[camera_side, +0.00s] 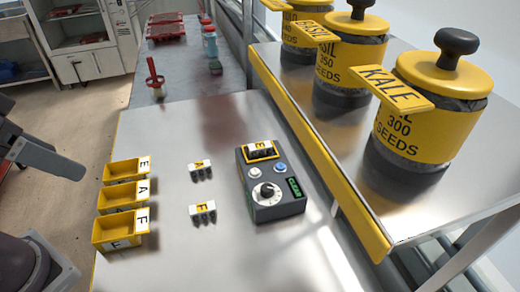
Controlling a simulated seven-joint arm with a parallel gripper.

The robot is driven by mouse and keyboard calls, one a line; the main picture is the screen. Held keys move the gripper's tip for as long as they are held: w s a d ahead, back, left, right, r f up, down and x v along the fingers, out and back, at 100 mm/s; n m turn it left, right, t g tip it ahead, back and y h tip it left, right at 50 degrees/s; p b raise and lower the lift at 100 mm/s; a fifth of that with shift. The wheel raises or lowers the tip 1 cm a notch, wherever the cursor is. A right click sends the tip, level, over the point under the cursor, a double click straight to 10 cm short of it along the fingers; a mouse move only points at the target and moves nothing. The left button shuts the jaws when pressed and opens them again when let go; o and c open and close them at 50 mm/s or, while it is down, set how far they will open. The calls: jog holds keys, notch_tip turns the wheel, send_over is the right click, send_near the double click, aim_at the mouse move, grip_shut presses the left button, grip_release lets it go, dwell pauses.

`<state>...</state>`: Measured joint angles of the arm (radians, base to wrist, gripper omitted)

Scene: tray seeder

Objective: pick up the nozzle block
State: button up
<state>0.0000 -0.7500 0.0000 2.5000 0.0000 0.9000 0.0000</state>
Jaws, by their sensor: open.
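Three small nozzle blocks with yellow and white tops are in view. The A block (201,170) and the F block (203,212) stand apart on the bare metal table. The E block (261,148) sits at the back of the dark control box (275,212). The dark end of my arm, which looks like my gripper (72,167), is at the left edge, to the left of the yellow bins and well apart from every block. It holds nothing that I can see; its separate fingers are hard to make out.
Yellow bins marked E (122,170), A (116,197) and F (112,233) line the table's left edge. A raised shelf with a yellow edge (318,150) and seed jars (430,105) stands at right. A red-handled tool (154,78) is behind. The table front is clear.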

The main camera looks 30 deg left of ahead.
jog(key=w+a+f+m+t+y, duration=0.1)
jog(key=w+a+m+t, duration=0.15)
jog(key=w, duration=1.05)
jog(key=w+a+m+t, duration=0.1)
jog(key=w+a, duration=0.2)
jog(key=w, duration=0.9)
jog(key=m+t+h, duration=0.1)
jog(key=m+h, duration=0.3)
jog(key=h, duration=0.2)
send_near(261, 147)
jog(key=w+a+r, duration=0.4)
jog(key=a+r, duration=0.1)
jog(key=a, duration=0.2)
jog(key=d+f+h, duration=0.1)
jog(key=d+f, duration=0.2)
jog(key=w+d+f+m+h, duration=0.1)
jog(key=d+f+h, duration=0.1)
jog(key=d+f, duration=0.1)
jog(key=w+d+f+h, duration=0.1)
jog(key=d+f, duration=0.2)
jog(key=f, duration=0.1)
jog(key=shift+w+d+m+g+h, duration=0.25)
jog(key=shift+d+h, duration=0.05)
grip_shut()
